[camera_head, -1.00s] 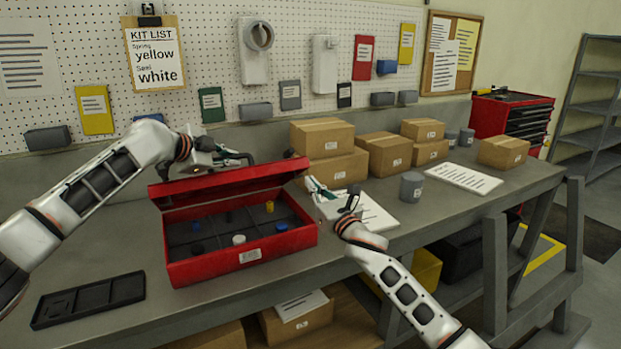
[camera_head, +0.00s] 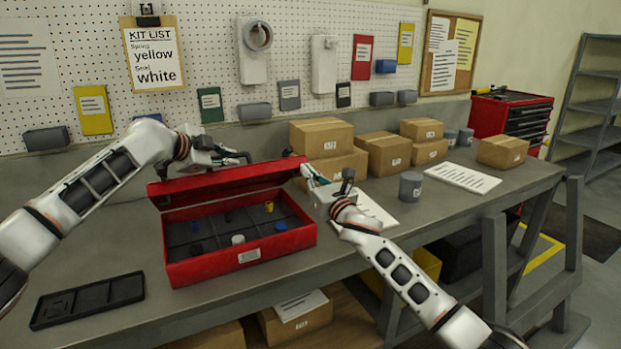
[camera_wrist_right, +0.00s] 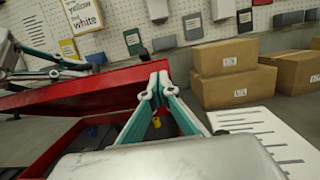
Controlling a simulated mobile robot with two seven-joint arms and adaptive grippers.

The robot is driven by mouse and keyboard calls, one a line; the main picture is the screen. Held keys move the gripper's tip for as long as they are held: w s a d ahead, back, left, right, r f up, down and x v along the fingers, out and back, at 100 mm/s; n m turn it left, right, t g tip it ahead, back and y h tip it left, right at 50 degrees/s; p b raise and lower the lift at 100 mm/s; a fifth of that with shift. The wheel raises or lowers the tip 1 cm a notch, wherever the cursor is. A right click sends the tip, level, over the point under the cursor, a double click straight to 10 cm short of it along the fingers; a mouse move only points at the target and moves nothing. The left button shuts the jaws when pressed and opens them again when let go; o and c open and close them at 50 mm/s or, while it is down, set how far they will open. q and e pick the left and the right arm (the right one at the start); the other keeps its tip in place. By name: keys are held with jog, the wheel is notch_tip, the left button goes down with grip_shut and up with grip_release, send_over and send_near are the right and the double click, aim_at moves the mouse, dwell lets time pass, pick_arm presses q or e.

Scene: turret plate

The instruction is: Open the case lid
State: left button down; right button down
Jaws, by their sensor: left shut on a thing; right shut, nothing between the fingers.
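The red case (camera_head: 244,258) stands on the bench with its lid (camera_head: 226,184) raised and tilted over the back. Inside are small parts: blue, black, yellow and a white one (camera_head: 238,239). My left gripper (camera_head: 236,157) is behind the lid's top edge, shut on the lid; its fingertips are partly hidden. My right gripper (camera_head: 306,170) is shut and empty, its tips close to the lid's right end. In the right wrist view the closed fingertips (camera_wrist_right: 158,82) overlap the lid's right corner; I cannot tell whether they touch it.
A black tray (camera_head: 88,300) lies at the front left. Cardboard boxes (camera_head: 322,138) stand behind my right gripper. A white sheet (camera_head: 375,210), a grey cylinder (camera_head: 411,187) and another sheet (camera_head: 462,178) lie to the right. A kit list (camera_head: 153,55) hangs on the pegboard.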

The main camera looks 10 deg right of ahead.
pick_arm(q)
jog(key=shift+s+d+f, duration=0.15)
jog(key=shift+s+d, duration=0.05)
jog(key=shift+d, duration=0.1)
pick_arm(e)
jog(key=shift+w+d+r, duration=0.15)
jog(key=shift+d+r, duration=0.1)
pick_arm(q)
jog(key=c, duration=2.4)
grip_release()
jog(key=shift+a, duration=0.15)
jog(key=shift+o, duration=0.2)
jog(key=shift+a, duration=0.1)
pick_arm(e)
jog(key=shift+a+r, duration=0.1)
jog(key=shift+a, duration=0.15)
pick_arm(q)
jog(key=shift+s, duration=0.1)
